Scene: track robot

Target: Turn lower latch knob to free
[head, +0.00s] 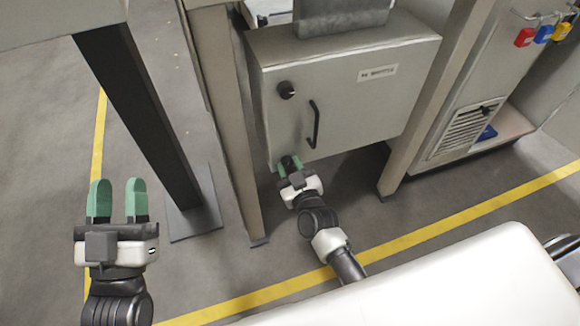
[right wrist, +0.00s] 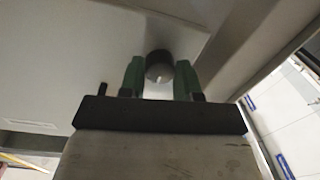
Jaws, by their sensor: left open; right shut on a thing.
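The grey cabinet door (head: 350,105) has two dark round knobs on its left side. The lower latch knob (head: 287,161) is near the door's bottom left corner, partly hidden by my right gripper (head: 291,164). In the right wrist view the lower knob (right wrist: 159,66) sits between the two green fingers of my right gripper (right wrist: 160,76), which are shut on it. A pale mark shows on the knob's face. My left gripper (head: 118,190) is open and empty, over the floor at the left, away from the cabinet.
An upper knob (head: 287,90) and a black bar handle (head: 314,124) are on the same door, with a label (head: 377,73) at its upper right. Posts stand on both sides of the cabinet. Colored padlocks (head: 543,34) hang at the far right. Yellow lines (head: 440,229) mark the floor.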

